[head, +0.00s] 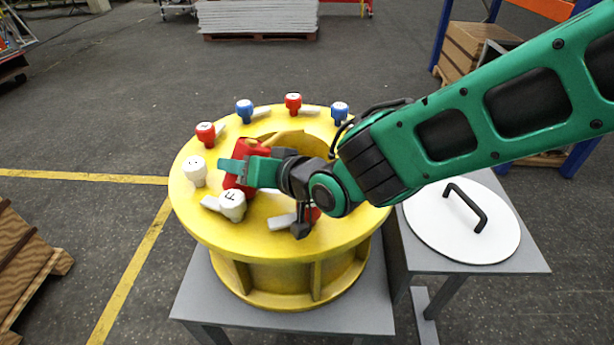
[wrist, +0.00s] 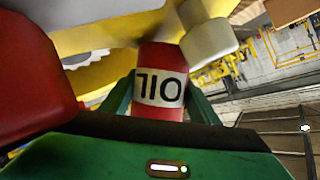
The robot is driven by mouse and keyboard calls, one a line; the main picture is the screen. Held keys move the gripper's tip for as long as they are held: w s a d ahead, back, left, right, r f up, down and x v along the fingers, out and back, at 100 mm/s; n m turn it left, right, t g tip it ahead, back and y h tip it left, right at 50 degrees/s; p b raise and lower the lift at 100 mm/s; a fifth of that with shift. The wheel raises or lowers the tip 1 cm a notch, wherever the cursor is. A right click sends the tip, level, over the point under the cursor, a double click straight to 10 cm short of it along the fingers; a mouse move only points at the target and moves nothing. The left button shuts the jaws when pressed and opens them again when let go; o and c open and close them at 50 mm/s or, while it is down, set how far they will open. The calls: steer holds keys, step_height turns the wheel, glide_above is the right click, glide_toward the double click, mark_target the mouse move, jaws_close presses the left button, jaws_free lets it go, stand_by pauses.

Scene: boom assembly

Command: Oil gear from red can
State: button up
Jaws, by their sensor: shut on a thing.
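My gripper (head: 236,172) is over the left part of the round yellow housing (head: 292,236). It is shut on a red can (head: 246,188), which is tilted. In the wrist view the red can (wrist: 160,60) has a white label reading OIL, upside down, and sits between my two green fingers. The can's spout end is blurred in that view. The housing's top has a central opening with a yellowish part (head: 292,136) showing in it. My wrist hides much of the opening, and I cannot clearly make out gear teeth.
Red knobs (head: 205,133), blue knobs (head: 245,110) and white lettered knobs (head: 195,170) stand around the housing's rim, close to the can. A white lid (head: 440,232) with a black handle lies on the grey table at right.

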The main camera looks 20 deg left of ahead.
mark_target(248, 150)
steer(key=shift+d+f+h, duration=0.15)
steer(key=shift+d+f, duration=0.1)
steer(key=shift+f, duration=0.2)
steer(key=shift+d+f+h, duration=0.15)
steer(key=shift+d+f, duration=0.05)
steer(key=shift+f, duration=0.25)
steer(key=shift+r, duration=0.1)
steer(key=shift+c, duration=0.8)
steer(key=shift+a+r+n+t, duration=0.1)
steer(key=shift+r+n+t, duration=0.2)
steer(key=shift+r+n, duration=0.35)
steer(key=shift+a+r+n+t+h, duration=0.1)
steer(key=shift+r+n+t+h, duration=0.4)
steer(key=shift+r, duration=0.75)
steer(key=shift+a+r+n+t+h, duration=0.1)
steer(key=shift+r+n+t+h, duration=0.1)
steer(key=shift+r+n+t, duration=0.85)
steer(key=shift+r+g, duration=0.25)
steer(key=shift+g, duration=0.1)
